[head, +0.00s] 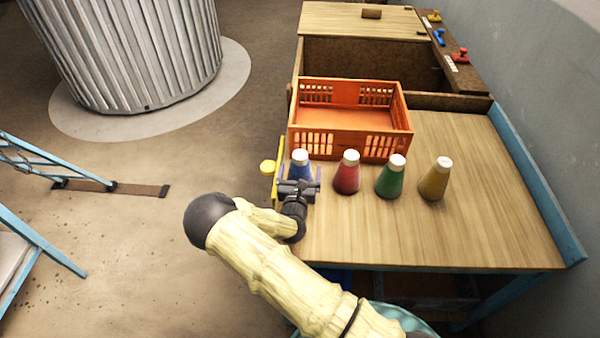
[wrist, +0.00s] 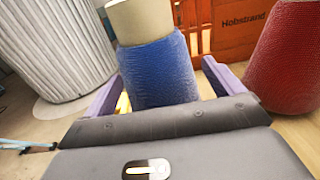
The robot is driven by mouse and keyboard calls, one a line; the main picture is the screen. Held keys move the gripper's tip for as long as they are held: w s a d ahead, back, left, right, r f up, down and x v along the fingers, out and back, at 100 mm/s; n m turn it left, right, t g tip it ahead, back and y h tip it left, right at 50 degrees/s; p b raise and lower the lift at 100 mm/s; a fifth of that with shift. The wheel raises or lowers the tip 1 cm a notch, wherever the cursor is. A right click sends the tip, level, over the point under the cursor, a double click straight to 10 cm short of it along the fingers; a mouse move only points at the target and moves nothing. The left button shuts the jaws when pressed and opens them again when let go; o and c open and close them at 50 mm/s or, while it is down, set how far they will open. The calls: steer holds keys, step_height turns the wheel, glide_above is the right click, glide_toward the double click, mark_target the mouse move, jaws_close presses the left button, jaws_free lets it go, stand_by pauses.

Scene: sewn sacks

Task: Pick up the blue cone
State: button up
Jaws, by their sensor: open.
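The blue cone (head: 299,168) has a white top and stands upright at the left end of a row of cones on the wooden table. In the wrist view the blue cone (wrist: 160,72) stands close ahead, between the two purple fingers. My gripper (head: 300,184) is open right in front of it and hides its lower part in the head view. In the wrist view the fingers of my gripper (wrist: 163,85) are apart, one on each side of the cone. I cannot tell whether either finger touches it.
A red cone (head: 347,176), green cone (head: 390,180) and yellow cone (head: 434,184) stand to the right. An orange crate (head: 350,145) stands behind the row. The table (head: 430,235) is bare at front right. Its left edge is close to the blue cone.

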mark_target(301, 154)
steer(key=shift+c, duration=0.4)
steer(key=c, duration=1.1)
steer(key=shift+o, duration=0.2)
steer(key=shift+r, duration=0.1)
step_height(301, 154, up, 10)
steer(key=shift+f, duration=0.1)
